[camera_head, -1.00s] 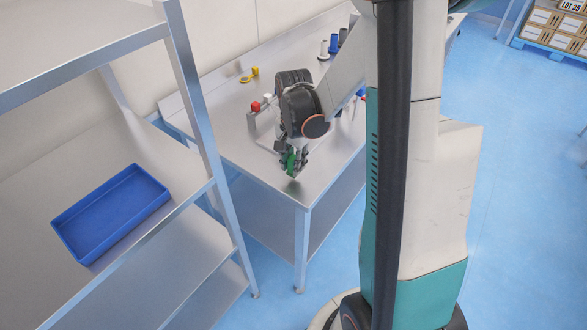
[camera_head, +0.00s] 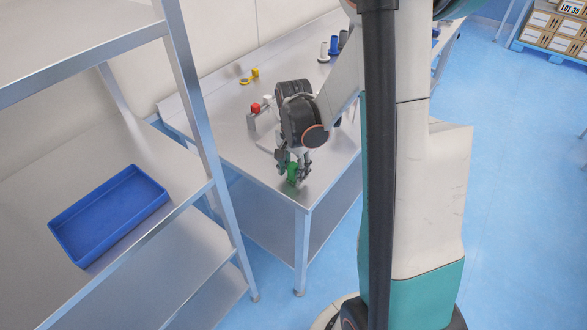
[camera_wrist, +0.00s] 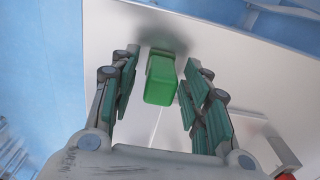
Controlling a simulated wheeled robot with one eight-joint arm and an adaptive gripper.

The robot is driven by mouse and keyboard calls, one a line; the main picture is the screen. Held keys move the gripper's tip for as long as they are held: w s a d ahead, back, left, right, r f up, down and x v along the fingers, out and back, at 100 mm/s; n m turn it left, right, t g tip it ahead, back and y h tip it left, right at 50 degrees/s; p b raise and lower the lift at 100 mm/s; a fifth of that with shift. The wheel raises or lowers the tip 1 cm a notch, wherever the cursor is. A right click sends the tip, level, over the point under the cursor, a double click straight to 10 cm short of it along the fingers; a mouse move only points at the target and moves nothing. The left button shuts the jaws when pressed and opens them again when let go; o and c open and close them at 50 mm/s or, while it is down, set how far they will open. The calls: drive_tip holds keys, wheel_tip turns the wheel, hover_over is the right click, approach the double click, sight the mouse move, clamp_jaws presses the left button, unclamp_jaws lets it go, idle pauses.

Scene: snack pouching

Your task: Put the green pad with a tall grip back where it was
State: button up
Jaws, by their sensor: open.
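The green pad with a tall grip (camera_head: 292,174) is at the front corner of the steel table, mostly hidden by my gripper in the head view. In the wrist view its green grip (camera_wrist: 160,80) stands between the fingers, with a gap on each side. My gripper (camera_head: 293,178) is open around the grip, pointing down close to the tabletop. The wrist view also shows my gripper (camera_wrist: 163,68) with both fingers spread. A dark shadow lies by the pad's base; the contact with the table is not clear.
On the steel table (camera_head: 225,135), a small holder with a red-topped piece (camera_head: 255,107) stands behind my gripper. A yellow item (camera_head: 246,80) and several spools (camera_head: 333,46) are farther back. A shelf with a blue tray (camera_head: 108,216) stands at left.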

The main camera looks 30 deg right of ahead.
sight(294, 165)
wheel_tip(294, 165, up, 12)
drive_tip(key=p, duration=0.3)
drive_tip(key=shift+r+p, duration=0.15)
drive_tip(key=shift+p, duration=0.2)
